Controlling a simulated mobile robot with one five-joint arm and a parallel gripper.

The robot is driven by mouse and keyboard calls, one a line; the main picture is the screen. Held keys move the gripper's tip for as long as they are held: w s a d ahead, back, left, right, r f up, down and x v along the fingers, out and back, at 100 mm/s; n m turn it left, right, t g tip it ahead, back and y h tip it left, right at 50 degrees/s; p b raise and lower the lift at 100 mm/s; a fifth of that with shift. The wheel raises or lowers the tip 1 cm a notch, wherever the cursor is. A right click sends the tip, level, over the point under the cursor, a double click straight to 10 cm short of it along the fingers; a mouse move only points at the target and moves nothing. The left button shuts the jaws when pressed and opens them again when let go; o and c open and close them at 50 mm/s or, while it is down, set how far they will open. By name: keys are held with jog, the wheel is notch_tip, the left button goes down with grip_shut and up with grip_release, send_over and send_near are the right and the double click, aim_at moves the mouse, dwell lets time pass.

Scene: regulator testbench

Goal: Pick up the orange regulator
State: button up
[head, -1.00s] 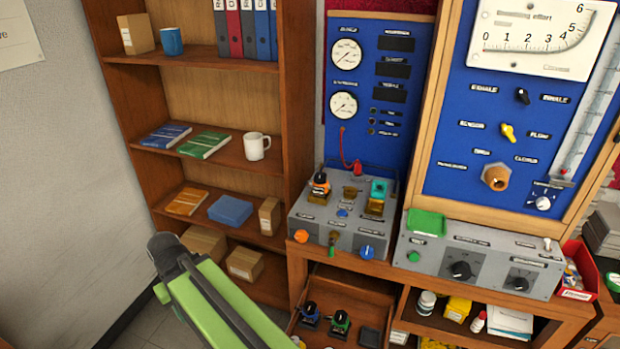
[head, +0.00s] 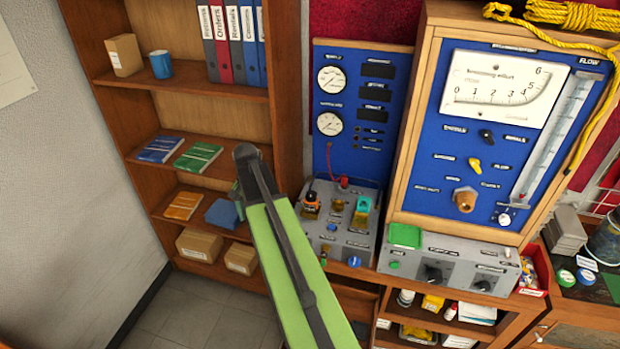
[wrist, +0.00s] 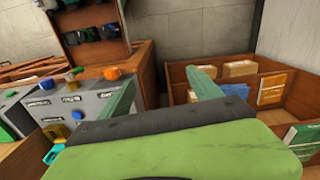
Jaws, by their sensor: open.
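I cannot pick out the orange regulator for certain in the wrist view.
A wooden shelf (head: 190,83) with books, binders and boxes stands at the left. A blue gauge panel (head: 345,110) rises behind the console, and a larger framed panel (head: 450,195) stands to the right. An orange knob (wrist: 113,73) shows in the wrist view.

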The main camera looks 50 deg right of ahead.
jog(key=s+d+r+m+p, duration=0.2)
jog(key=d+r+m+p, duration=0.4)
jog(key=d+r, duration=0.6)
notch_tip(320, 180, up, 2)
jog(key=m+p, duration=0.2)
jog(key=p, duration=0.2)
send_over(312, 194)
jog(key=f+b, duration=1.2)
jog(key=shift+w+d+f, duration=0.1)
jog(key=shift+w+f, duration=0.05)
jog(key=shift+w, duration=0.1)
jog(key=f+b, duration=0.1)
jog(key=b, duration=0.1)
jog(key=f+b, duration=0.1)
jog(key=f, duration=0.1)
jog(key=f+b, duration=0.2)
jog(key=shift+s+a+f+b, duration=0.15)
jog(key=shift+s+a+b, duration=0.1)
jog(key=shift+b, duration=0.1)
jog(key=shift+r, duration=0.2)
jog(key=shift+c, duration=0.3)
grip_shut()
